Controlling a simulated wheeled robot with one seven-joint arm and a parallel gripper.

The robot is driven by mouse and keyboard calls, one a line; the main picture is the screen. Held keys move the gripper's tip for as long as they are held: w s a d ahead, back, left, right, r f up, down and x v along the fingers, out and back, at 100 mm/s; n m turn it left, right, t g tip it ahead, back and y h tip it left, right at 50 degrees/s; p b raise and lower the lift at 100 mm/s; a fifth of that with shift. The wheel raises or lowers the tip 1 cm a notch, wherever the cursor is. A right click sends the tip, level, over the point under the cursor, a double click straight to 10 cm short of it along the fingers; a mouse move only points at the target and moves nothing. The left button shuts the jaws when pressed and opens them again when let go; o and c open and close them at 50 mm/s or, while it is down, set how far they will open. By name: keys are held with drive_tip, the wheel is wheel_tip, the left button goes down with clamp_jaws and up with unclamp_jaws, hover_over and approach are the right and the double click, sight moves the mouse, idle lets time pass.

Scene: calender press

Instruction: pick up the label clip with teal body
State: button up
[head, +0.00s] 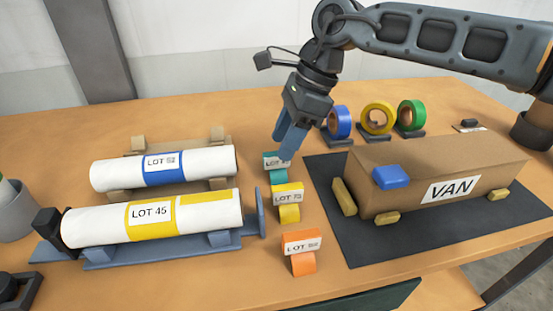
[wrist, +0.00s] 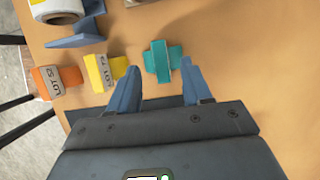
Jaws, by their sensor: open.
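The teal label clip (wrist: 161,61) stands on the wooden table at the far end of a row of label clips. In the wrist view it lies between and just beyond my gripper's open fingertips (wrist: 160,72), with table showing on either side. In the head view the teal clip (head: 272,163) is partly hidden behind my gripper (head: 285,150), which points down at it. The yellow label clip (head: 288,200) stands nearer, close to the teal one. The orange label clip (head: 302,252) is nearest. My gripper is open and holds nothing.
Left are a white roll with a blue band (head: 120,173) and one with a yellow band (head: 90,224) on a blue cradle. Right is a cardboard VAN box (head: 440,160) on a dark mat (head: 365,250). Tape rolls (head: 378,118) stand behind. Bare table lies behind the teal clip.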

sight(277, 164)
drive_tip(key=x, duration=0.4)
drive_tip(key=shift+a+f, duration=0.1)
drive_tip(key=shift+f, duration=0.05)
clamp_jaws()
idle(0.4)
